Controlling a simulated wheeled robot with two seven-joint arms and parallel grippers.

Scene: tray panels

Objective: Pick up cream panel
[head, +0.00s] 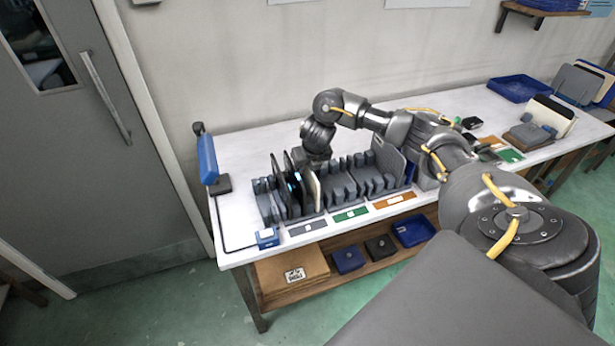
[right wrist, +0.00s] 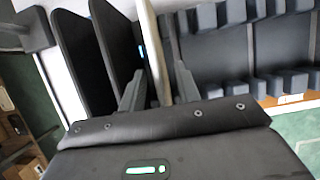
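The cream panel (head: 314,190) stands upright in the grey slotted rack (head: 342,190), at the right end of a short row of panels. In the right wrist view the cream panel (right wrist: 150,40) shows edge-on. My right gripper (head: 314,163) is over the row. Its two fingers (right wrist: 158,88) are apart, one on each side of the cream panel, with a visible gap on the right side. Whether the left finger touches it I cannot tell. My left gripper is not in view.
Dark panels (right wrist: 82,60) stand close to the left of the cream panel. A grey panel (head: 389,158) stands at the rack's right end. A blue upright device (head: 207,160) is at the table's left. Blue trays (head: 413,231) lie on the lower shelf.

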